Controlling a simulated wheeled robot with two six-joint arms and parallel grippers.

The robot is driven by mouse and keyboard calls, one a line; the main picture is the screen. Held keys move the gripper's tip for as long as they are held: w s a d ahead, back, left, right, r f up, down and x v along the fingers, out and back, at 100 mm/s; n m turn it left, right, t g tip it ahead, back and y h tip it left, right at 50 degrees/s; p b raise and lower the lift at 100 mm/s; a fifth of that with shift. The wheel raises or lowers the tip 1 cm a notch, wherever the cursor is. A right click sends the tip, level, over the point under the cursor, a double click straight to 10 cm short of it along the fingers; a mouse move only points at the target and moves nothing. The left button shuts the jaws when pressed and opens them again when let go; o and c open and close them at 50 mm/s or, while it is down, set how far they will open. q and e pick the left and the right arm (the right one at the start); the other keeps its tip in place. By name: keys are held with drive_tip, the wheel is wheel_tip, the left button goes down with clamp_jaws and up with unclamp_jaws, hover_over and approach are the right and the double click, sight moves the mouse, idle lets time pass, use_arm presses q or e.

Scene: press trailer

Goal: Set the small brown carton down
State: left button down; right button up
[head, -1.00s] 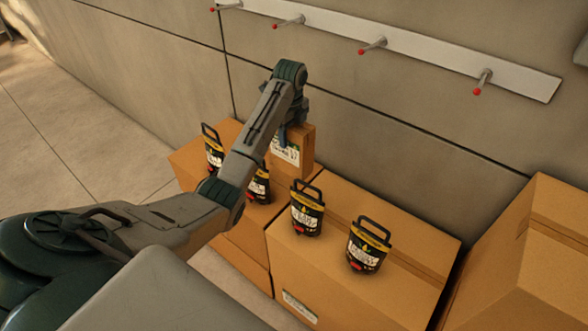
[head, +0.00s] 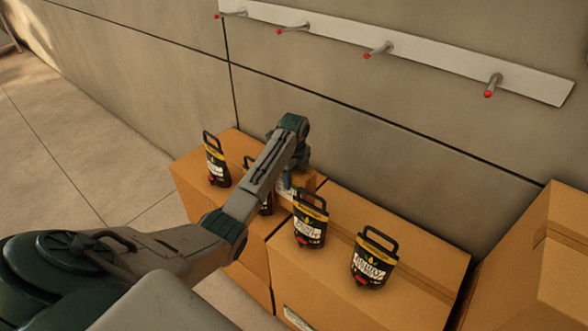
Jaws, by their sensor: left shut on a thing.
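The small brown carton (head: 312,179) is at the back of the big cardboard boxes, near the wall, mostly hidden behind my left arm. Part of its side and pale label shows beside the wrist. My left gripper (head: 290,181) points down and is shut on the carton. The carton is low, at about the level of the box tops; I cannot tell whether its bottom touches them. My right gripper is not in view.
Black handled containers stand on the box tops: one at left (head: 216,160), one partly behind my arm, and two on the right box (head: 310,220) (head: 373,260). A larger box (head: 530,270) stands at right. A peg rail (head: 440,65) runs along the wall.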

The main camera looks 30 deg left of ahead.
use_arm(q)
wheel_tip(320, 180, down, 3)
drive_tip(key=shift+f+p, duration=0.1)
drive_tip(key=shift+p, duration=0.2)
drive_tip(key=c, duration=0.9)
unclamp_jaws()
drive_tip(key=shift+f, duration=0.15)
drive_tip(key=o, duration=0.4)
drive_tip(key=shift+s, duration=0.1)
drive_tip(key=shift+d, duration=0.1)
